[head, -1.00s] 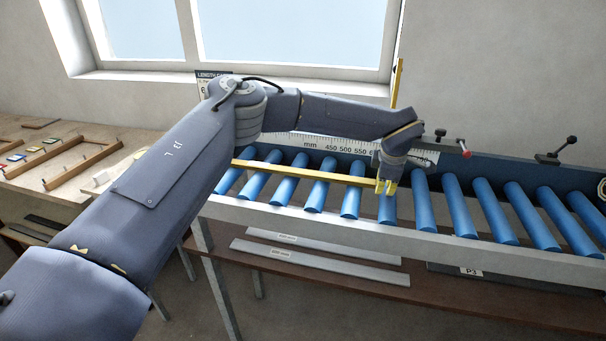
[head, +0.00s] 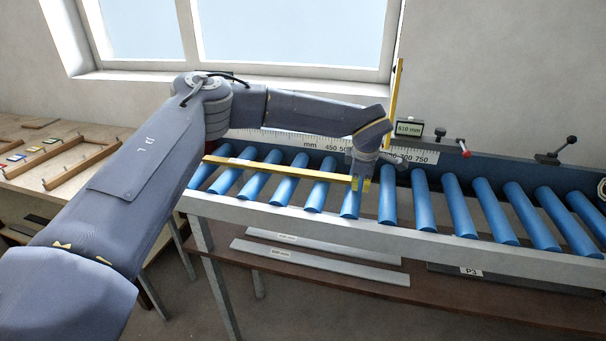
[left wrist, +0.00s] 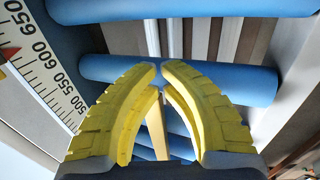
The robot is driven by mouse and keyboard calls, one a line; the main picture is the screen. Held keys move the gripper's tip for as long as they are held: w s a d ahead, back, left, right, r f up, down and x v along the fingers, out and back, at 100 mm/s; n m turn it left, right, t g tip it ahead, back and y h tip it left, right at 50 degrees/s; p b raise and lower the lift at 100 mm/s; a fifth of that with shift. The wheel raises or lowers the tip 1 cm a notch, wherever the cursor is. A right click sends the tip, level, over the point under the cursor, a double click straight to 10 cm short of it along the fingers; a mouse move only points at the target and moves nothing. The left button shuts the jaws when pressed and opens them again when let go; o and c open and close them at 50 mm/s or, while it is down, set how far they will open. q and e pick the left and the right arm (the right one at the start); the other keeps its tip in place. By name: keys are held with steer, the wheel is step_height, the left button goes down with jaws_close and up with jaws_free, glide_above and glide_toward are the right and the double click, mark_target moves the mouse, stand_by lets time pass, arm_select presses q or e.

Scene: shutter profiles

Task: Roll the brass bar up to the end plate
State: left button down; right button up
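The brass bar (head: 280,170) lies lengthwise on the blue rollers, its left part reaching toward my arm. Its right end is at my left gripper (head: 361,184), which is low over the rollers. In the left wrist view the yellow fingers (left wrist: 160,66) have their tips almost together, and the bar (left wrist: 157,128) shows just beyond them. The fingers look shut against the bar's end, not around it. I cannot make out the end plate; my left arm covers the left end of the conveyor. My right gripper is not in view.
A millimetre scale (head: 290,138) runs along the back rail, with a display (head: 409,129) reading about 610 mm. A tall yellow strip (head: 396,100) stands behind. The rollers (head: 460,207) to the right are clear. A side table (head: 60,185) with a wooden frame stands left.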

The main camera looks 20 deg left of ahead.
mark_target(346, 181)
arm_select(q)
steer(key=shift+s+a, duration=0.15)
steer(key=shift+a, duration=0.95)
steer(key=shift+s+a, duration=0.1)
steer(key=shift+a, duration=0.95)
stand_by(1.6)
steer(key=shift+d, duration=0.25)
steer(key=shift+d, duration=0.5)
steer(key=shift+w+r, duration=0.1)
steer(key=shift+r, duration=0.05)
stand_by(0.4)
steer(key=shift+r, duration=3.1)
